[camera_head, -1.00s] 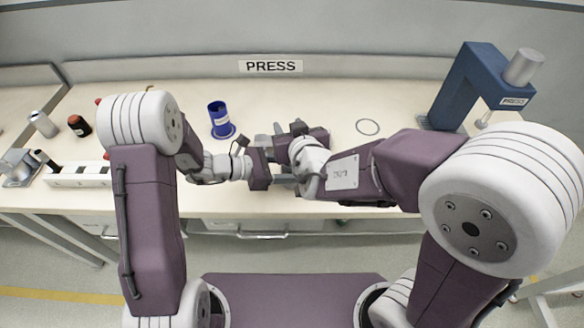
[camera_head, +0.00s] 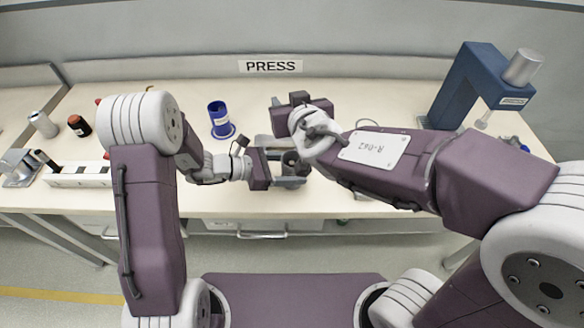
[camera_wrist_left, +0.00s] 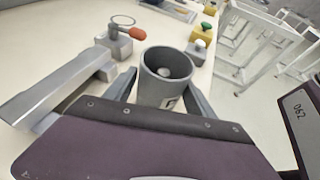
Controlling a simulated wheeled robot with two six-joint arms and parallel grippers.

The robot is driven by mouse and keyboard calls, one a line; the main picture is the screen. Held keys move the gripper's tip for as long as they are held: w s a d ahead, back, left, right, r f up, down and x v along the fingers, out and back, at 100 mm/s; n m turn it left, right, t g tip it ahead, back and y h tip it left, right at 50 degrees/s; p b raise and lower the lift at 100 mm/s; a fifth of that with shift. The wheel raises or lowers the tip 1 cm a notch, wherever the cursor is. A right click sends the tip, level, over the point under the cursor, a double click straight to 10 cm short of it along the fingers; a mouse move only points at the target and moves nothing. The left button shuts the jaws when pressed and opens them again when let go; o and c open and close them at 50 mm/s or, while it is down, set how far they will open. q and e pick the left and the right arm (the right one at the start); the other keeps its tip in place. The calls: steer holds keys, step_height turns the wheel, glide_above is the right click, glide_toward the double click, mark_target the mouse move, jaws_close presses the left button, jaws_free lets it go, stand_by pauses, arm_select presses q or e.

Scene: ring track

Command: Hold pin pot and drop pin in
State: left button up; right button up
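A grey pin pot (camera_wrist_left: 165,95) stands between the two fingers of my left gripper (camera_wrist_left: 160,88) in the left wrist view, with the fingers against its sides. A small pale round shape shows at the pot's bottom; I cannot tell what it is. In the head view the grey pot (camera_head: 293,161) is at the table's front edge, and my left gripper (camera_head: 287,168) reaches it from the left. My right gripper (camera_head: 284,112) is above and behind the pot. Its fingertips are mostly hidden, and I cannot make out a pin in it.
A blue flanged cup (camera_head: 220,122) stands behind my left wrist. A blue press (camera_head: 468,88) stands at the right. A white strip block (camera_head: 80,176) and a black-red pot (camera_head: 79,126) are at the left. A grey sloped bar (camera_wrist_left: 55,92) lies beside the pot.

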arm_select(q)
steer(key=shift+o, duration=0.3)
steer(key=shift+a+r, duration=0.15)
steer(key=shift+a, duration=0.25)
steer(key=v, duration=1.1)
steer(key=shift+s, duration=0.15)
